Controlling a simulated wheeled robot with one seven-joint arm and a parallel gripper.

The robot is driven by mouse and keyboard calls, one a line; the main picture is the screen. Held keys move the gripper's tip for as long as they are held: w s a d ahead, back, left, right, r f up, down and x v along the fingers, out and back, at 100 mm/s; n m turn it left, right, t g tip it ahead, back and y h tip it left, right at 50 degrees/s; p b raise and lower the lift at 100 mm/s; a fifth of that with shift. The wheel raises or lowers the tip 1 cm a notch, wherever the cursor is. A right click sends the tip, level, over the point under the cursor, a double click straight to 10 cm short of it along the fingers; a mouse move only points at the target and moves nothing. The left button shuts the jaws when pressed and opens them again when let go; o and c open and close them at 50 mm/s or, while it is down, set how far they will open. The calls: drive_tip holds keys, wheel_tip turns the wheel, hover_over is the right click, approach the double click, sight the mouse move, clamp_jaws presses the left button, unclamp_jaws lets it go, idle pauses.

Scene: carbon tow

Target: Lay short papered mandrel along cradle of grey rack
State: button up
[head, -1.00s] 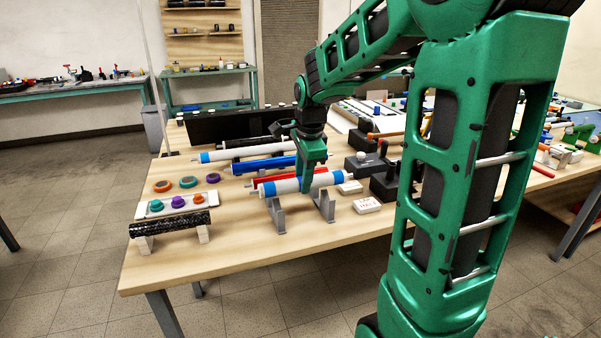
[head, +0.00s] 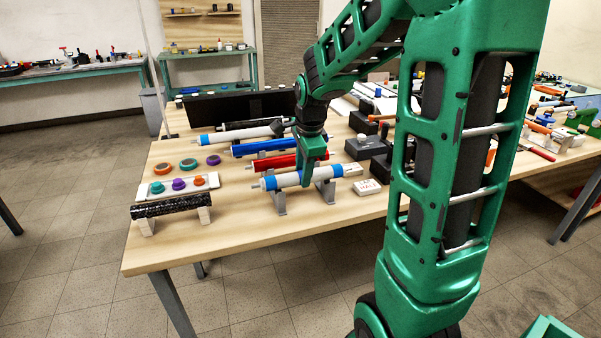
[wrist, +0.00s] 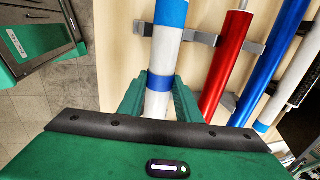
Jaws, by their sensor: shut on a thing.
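The short papered mandrel, white with blue bands (head: 288,180), lies roughly level across the two uprights of the grey rack (head: 280,203). I cannot tell whether it touches the cradle or hangs just above it. My gripper (head: 308,178) comes down from above and is shut on the mandrel near its middle. In the wrist view the mandrel (wrist: 168,45) runs up the picture between the green fingers (wrist: 158,100), with a blue band at the grip. Part of a grey rack (wrist: 202,38) shows beside it.
Behind are a red roller (head: 285,160), a blue roller (head: 262,146) and a longer white roller (head: 222,138). A white box (head: 368,187) stands close right. The front tabletop is clear.

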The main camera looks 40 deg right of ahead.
drive_tip(key=shift+f, duration=0.5)
drive_tip(key=o, duration=1.3)
drive_tip(key=shift+o, duration=0.2)
drive_tip(key=v, duration=1)
drive_tip(key=shift+r, duration=0.35)
drive_tip(key=shift+s, duration=0.1)
drive_tip(key=s+f+n+g, duration=0.1)
drive_tip(key=s+f+n, duration=0.1)
drive_tip(key=s+n, duration=0.3)
drive_tip(key=s+f+n, duration=0.3)
drive_tip(key=s+n, duration=0.2)
drive_tip(key=s, duration=0.7)
drive_tip(key=s+a+f+n+g+y, duration=0.1)
drive_tip(key=s+f+n, duration=0.2)
drive_tip(key=s, duration=0.5)
drive_tip(key=shift+s+n+g, duration=0.3)
drive_tip(key=shift+s+n, duration=0.1)
drive_tip(key=shift+n, duration=0.5)
